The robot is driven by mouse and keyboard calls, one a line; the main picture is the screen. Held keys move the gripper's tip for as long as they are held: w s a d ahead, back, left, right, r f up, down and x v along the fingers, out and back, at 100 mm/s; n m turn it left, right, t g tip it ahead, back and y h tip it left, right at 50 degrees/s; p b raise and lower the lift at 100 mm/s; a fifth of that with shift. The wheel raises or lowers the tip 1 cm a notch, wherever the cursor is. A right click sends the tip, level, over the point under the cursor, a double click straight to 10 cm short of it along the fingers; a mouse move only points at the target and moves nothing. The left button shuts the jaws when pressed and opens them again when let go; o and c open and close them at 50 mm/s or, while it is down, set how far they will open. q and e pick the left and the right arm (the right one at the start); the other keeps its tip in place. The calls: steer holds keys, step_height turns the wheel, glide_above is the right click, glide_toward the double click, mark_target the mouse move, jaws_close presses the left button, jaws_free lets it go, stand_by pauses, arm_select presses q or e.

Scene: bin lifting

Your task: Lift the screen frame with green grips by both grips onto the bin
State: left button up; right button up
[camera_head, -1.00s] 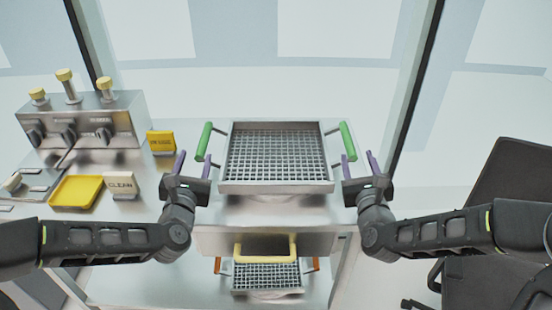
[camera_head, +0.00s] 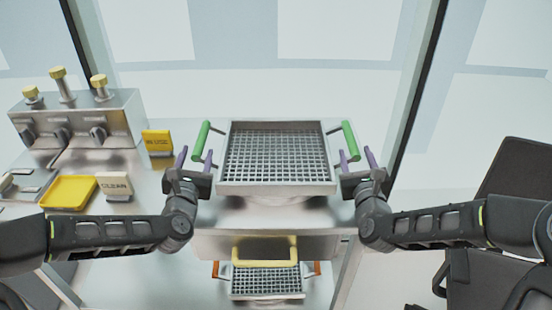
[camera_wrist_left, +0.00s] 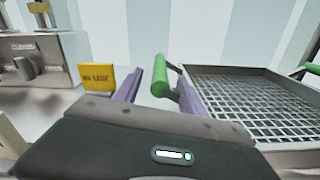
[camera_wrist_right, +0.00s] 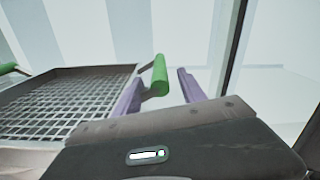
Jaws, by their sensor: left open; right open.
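The screen frame (camera_head: 276,188), a square metal tray with mesh, stands on a metal surface in the middle of the head view. Its left green grip (camera_head: 201,141) and right green grip (camera_head: 349,140) stick out on arms at its sides. My left gripper (camera_head: 195,160) is open at the left grip; in the left wrist view that grip (camera_wrist_left: 160,76) shows between the purple fingers. My right gripper (camera_head: 357,160) is open at the right grip, which shows between the fingers in the right wrist view (camera_wrist_right: 160,70). I cannot tell which thing is the bin.
Below is a smaller mesh frame (camera_head: 267,296) with orange grips, near a yellow handle (camera_head: 265,242). At left are a valve block (camera_head: 85,115), a yellow tray (camera_head: 68,192), a "CLEAN" sign (camera_head: 116,187) and a yellow sign (camera_head: 157,142). A dark chair (camera_head: 510,190) stands at right.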

mark_target(199, 140)
arm_select(q)
steer(key=w, duration=0.5)
steer(key=shift+w, duration=0.15)
arm_select(e)
steer(key=w, duration=0.5)
steer(key=shift+w, duration=0.15)
arm_select(q)
steer(key=shift+c, duration=0.3)
arm_select(e)
steer(key=shift+c, duration=0.3)
arm_select(q)
jaws_close()
arm_select(e)
jaws_close()
arm_select(q)
steer(key=shift+r, duration=0.2)
arm_select(e)
steer(key=shift+r, duration=0.25)
